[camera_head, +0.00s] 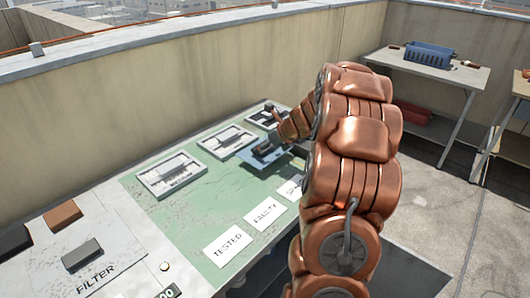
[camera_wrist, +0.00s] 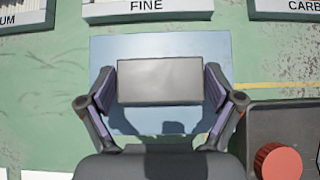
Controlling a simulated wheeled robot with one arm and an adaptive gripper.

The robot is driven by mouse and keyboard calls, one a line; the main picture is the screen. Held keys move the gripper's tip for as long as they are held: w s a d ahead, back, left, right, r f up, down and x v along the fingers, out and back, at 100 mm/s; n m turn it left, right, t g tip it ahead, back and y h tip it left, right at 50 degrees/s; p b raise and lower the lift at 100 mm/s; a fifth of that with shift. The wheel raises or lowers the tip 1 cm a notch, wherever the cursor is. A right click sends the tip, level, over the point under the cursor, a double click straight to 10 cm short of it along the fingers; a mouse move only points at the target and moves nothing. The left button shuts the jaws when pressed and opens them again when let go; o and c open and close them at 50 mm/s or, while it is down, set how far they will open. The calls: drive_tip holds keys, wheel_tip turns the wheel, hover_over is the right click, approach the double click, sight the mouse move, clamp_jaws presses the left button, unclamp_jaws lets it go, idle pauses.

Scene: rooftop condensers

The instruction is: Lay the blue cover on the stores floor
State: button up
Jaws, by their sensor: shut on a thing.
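The blue cover (camera_head: 250,155) is a flat pale-blue plate with a grey block on top. It is over the green work mat, in front of the filter trays. In the wrist view the plate (camera_wrist: 160,45) fills the middle, just below the tray labelled FINE. My gripper (camera_wrist: 160,84) has a finger on each side of the grey block (camera_wrist: 160,82) and is shut on it. In the head view my gripper (camera_head: 272,148) is partly hidden by my arm. Whether the plate touches the mat cannot be told. No floor marked as stores can be made out.
White-framed trays (camera_head: 171,175) line the mat's back edge. Cards reading TESTED (camera_head: 229,243) and FAULTY (camera_head: 266,214) lie in front. A dark box with a red knob (camera_wrist: 278,163) is close right of my gripper. A side table (camera_head: 475,77) holds a blue crate (camera_head: 428,56).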

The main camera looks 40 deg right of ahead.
sight(265, 151)
drive_tip(key=shift+w+d, duration=0.1)
drive_tip(key=shift+w, duration=0.15)
drive_tip(key=shift+f+b, duration=0.4)
drive_tip(key=shift+f, duration=1.35)
drive_tip(key=shift+f, duration=0.1)
drive_tip(key=o, duration=1.1)
drive_tip(key=shift+r, duration=0.25)
drive_tip(key=p+v, duration=0.1)
drive_tip(key=v, duration=1)
drive_tip(key=shift+s+r, duration=0.25)
drive_tip(key=shift+s, duration=0.05)
